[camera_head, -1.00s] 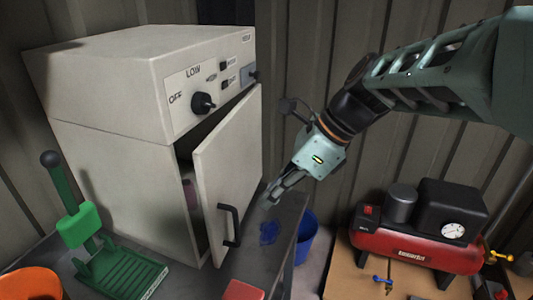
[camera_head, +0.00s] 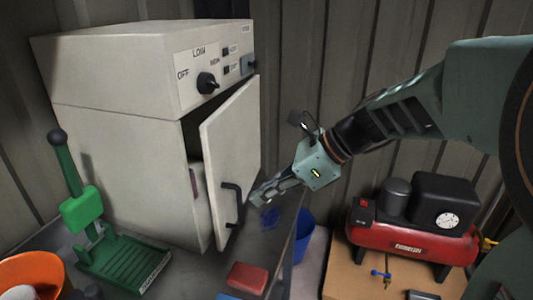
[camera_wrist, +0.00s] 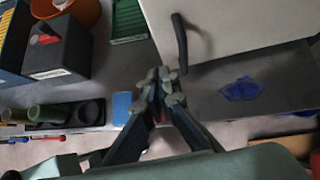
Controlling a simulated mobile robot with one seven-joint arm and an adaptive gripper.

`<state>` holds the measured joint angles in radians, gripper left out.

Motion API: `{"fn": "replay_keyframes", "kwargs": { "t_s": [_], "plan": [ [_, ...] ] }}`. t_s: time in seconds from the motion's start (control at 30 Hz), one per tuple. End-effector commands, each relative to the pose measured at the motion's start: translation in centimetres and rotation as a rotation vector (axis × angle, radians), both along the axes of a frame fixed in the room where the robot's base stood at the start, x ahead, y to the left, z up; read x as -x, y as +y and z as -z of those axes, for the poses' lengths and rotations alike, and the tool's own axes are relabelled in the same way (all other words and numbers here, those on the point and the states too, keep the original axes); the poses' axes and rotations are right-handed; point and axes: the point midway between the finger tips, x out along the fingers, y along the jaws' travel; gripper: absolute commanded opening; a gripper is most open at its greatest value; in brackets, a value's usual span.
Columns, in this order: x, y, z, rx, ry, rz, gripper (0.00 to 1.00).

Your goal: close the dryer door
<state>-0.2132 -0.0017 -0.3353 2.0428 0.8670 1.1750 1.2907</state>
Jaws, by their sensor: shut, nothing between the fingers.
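The white dryer (camera_head: 140,90) stands on the grey bench, with a knob panel above its door. Its door (camera_head: 226,150) is ajar, hinged on the right, with a dark gap along its left edge. A black bar handle (camera_head: 232,204) is on the door; the handle (camera_wrist: 181,42) also shows in the wrist view. My gripper (camera_head: 256,200) is shut and empty, just right of the handle in the head view. In the wrist view my gripper (camera_wrist: 160,76) is below and left of the handle. I cannot tell whether it touches the door.
A blue cloth (camera_head: 269,218) and a red block (camera_head: 247,277) lie on the bench. A red compressor (camera_head: 400,235) stands on a lower surface at right.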

Motion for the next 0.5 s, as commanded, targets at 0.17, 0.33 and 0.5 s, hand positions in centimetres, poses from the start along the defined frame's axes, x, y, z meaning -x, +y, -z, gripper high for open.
{"fn": "replay_keyframes", "kwargs": {
  "t_s": [0.17,0.33,0.5],
  "plan": [
    [-0.5,2.8,3.0,0.001,0.004,-0.005,0.0],
    [-1.2,5.4,3.5,0.001,0.0,-0.005,0.0],
    [-1.5,6.9,3.5,0.001,0.0,-0.003,0.0]
  ]
}}
